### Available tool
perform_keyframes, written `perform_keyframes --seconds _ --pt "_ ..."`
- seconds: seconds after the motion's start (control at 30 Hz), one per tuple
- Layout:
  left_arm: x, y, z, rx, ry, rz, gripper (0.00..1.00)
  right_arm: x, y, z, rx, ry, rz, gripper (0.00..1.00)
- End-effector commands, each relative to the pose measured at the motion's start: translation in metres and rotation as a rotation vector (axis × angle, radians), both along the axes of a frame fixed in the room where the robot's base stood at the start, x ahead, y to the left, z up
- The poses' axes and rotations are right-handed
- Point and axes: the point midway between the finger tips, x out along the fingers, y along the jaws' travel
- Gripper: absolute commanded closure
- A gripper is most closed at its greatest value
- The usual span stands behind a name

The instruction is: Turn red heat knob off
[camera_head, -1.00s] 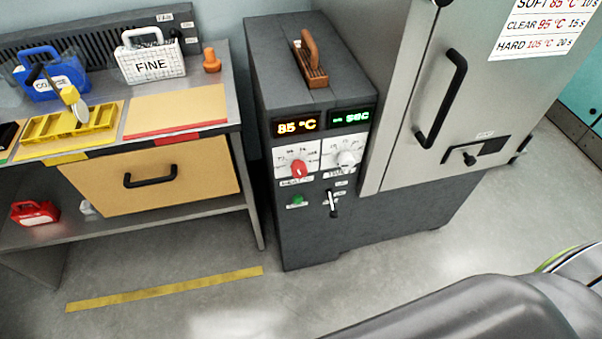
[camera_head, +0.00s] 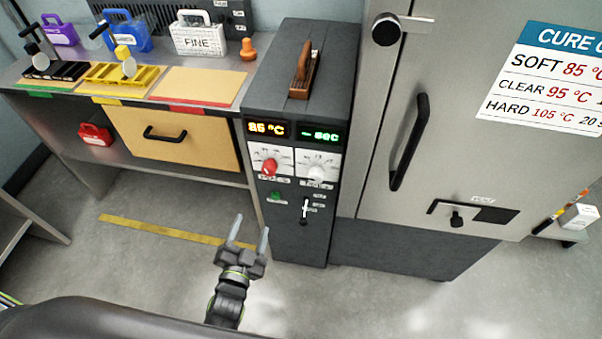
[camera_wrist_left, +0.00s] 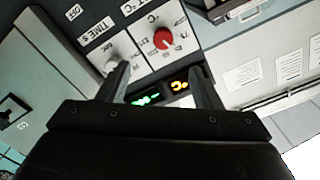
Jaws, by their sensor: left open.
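The red heat knob (camera_head: 269,167) sits on a white dial plate on the front of the dark control cabinet, under a display reading 85 °C. In the left wrist view the red knob (camera_wrist_left: 168,38) shows beyond the fingers, upper middle. A white knob (camera_head: 316,173) is beside it to the right, under a green display. My left gripper (camera_head: 250,233) is open and empty, in front of the cabinet and lower than the red knob, apart from it. Its two fingers also show in the left wrist view (camera_wrist_left: 160,85). My right gripper is not in view.
A green button (camera_head: 276,196) and a black-and-white lever (camera_head: 304,208) are below the knobs. The oven door with its black handle (camera_head: 409,142) stands to the right. A bench with a tan drawer (camera_head: 175,139) is at left. The floor ahead is clear.

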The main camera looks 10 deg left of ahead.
Motion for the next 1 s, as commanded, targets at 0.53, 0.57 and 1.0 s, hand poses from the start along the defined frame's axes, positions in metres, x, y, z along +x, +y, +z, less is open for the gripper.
perform_keyframes --seconds 0.53,0.57,1.0 --pt "0.08 -0.004 0.007 0.014 -0.034 -0.005 0.41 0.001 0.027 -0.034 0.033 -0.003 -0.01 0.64" --pt "0.086 -0.004 0.007 0.013 -0.031 -0.005 0.41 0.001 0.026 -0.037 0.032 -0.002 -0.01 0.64" --pt "0.162 -0.007 0.008 0.013 -0.029 -0.004 0.41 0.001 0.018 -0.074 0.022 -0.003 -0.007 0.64"
